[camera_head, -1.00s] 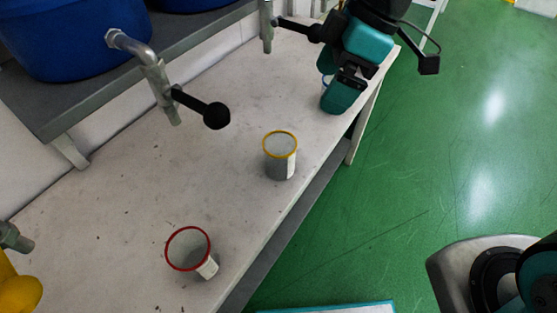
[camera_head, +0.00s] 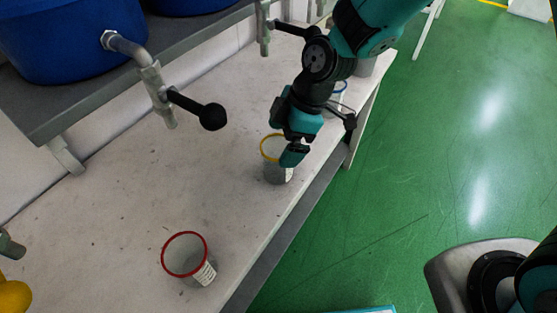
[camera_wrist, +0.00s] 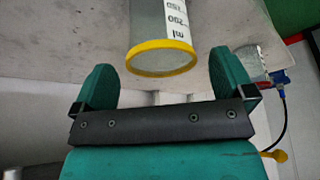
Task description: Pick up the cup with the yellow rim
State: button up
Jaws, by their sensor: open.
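The cup with the yellow rim (camera_head: 272,172) stands upright on the white table in the head view, partly hidden by my gripper (camera_head: 286,150). In the wrist view the grey cup (camera_wrist: 148,22), with its yellow rim and a white printed label, lies ahead of and between the two fingers of my gripper (camera_wrist: 165,85). My gripper is open, with a teal finger on either side of the rim. I cannot tell from these views whether a finger touches the cup.
A red-rimmed cup (camera_head: 187,258) stands at the front of the table (camera_head: 130,210). A blue-rimmed cup (camera_head: 340,88) stands behind my arm. A tap with a black handle (camera_head: 211,116) juts out from a blue barrel (camera_head: 60,40). Green floor lies right of the table edge.

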aim_at(277, 154)
jog(key=x, duration=0.4)
jog(key=shift+d+f, duration=0.1)
jog(key=shift+f, duration=0.3)
jog(key=shift+c, duration=0.2)
jog(key=c, duration=0.9)
